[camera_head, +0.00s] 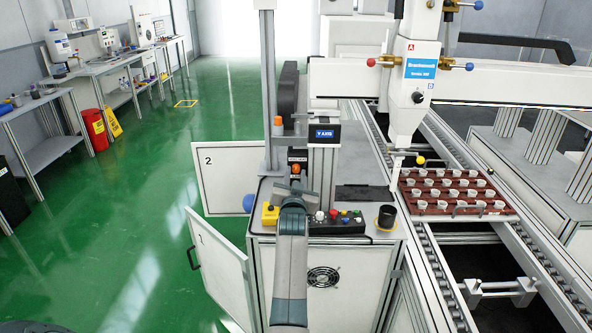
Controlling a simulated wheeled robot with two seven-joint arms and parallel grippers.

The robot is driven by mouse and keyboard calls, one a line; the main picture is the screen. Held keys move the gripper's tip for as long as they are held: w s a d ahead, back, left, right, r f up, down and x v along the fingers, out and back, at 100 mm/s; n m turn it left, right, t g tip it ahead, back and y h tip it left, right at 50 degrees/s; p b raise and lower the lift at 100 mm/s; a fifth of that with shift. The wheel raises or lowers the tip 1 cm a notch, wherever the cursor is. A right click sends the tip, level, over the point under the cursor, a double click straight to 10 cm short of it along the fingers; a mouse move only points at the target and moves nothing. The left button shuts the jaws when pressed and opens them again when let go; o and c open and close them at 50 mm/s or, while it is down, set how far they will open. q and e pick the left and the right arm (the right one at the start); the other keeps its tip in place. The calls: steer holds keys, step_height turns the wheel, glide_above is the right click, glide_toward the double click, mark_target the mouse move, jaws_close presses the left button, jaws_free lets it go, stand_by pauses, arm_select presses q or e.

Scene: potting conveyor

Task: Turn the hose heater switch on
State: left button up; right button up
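My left arm comes up from the bottom centre over the grey cabinet top (368,232). Its gripper (296,186) is at the back left of that top, close in front of a small orange-red part (296,169) below a dark label. The fingertips are small and partly hidden by the wrist, so I cannot tell if they are open or touching anything. A black control panel (338,228) with several coloured knobs and buttons lies just right of my wrist. The labels are too small to read, so I cannot tell which control is the hose heater switch. My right gripper is not in view.
A yellow box with a red button (270,214) stands left of my wrist. A black cup (386,217) is at the right. A post with a "Y AXIS" display (324,133) rises behind. Cabinet doors 1 (217,268) and 2 (222,183) stand open. A red tray (457,207) holds white cups.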

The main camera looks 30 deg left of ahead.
arm_select(q)
steer(key=shift+w+a, duration=0.2)
steer(key=shift+w, duration=0.15)
steer(key=shift+r, duration=0.1)
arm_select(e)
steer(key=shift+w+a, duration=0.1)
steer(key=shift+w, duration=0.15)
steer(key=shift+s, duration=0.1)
arm_select(q)
steer(key=shift+s, duration=0.1)
steer(key=shift+c, duration=0.9)
jaws_close()
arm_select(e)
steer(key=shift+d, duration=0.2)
